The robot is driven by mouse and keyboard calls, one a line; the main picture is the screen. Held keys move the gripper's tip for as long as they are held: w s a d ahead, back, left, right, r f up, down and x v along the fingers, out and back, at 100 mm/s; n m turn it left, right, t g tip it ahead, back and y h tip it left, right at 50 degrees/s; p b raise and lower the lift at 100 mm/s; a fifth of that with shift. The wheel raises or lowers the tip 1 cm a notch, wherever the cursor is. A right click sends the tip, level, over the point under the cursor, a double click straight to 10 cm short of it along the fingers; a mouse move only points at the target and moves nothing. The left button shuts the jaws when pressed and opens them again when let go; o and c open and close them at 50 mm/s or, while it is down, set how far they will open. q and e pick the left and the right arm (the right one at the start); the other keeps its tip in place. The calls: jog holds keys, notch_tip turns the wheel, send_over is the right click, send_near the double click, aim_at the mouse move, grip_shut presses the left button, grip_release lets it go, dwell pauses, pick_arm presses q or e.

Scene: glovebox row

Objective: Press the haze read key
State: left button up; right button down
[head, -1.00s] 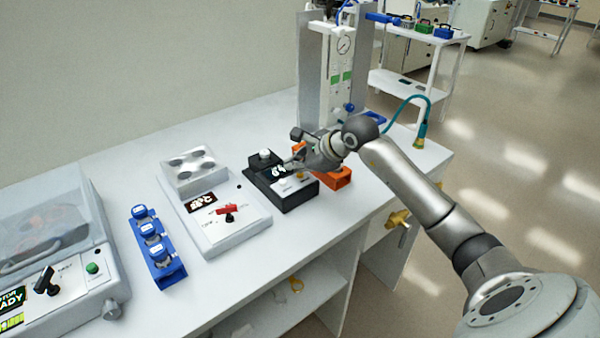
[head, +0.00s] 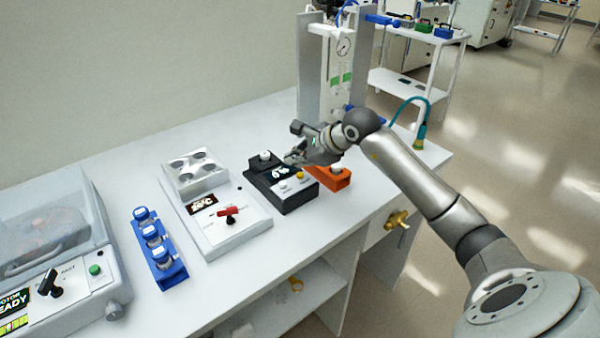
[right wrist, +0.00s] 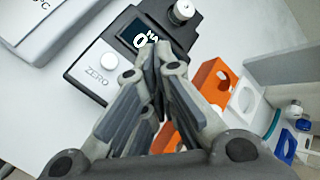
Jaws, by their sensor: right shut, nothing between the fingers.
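The black meter (head: 283,200) stands on the bench with a lit display (head: 280,172), a white key (head: 283,188) and a yellow key (head: 300,176) on top. In the right wrist view the white key (right wrist: 100,68) is labelled ZERO; the yellow key is hidden behind my fingers there. The yellow key's label is too small to read in the head view. My right gripper (head: 290,159) is shut and empty, with its tips over the back of the meter near the display; it also shows in the right wrist view (right wrist: 155,50). My left gripper is not in view.
An orange holder (head: 342,180) stands right of the meter. A grey hotplate-like unit (head: 235,237) with a red switch stands to its left, then a blue vial rack (head: 172,276). A gauge column (head: 343,75) stands behind. The bench front is clear.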

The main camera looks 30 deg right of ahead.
aim_at(298, 180)
notch_tip(298, 180, up, 4)
jog(key=shift+r+p, duration=0.1)
jog(key=shift+p, duration=0.8)
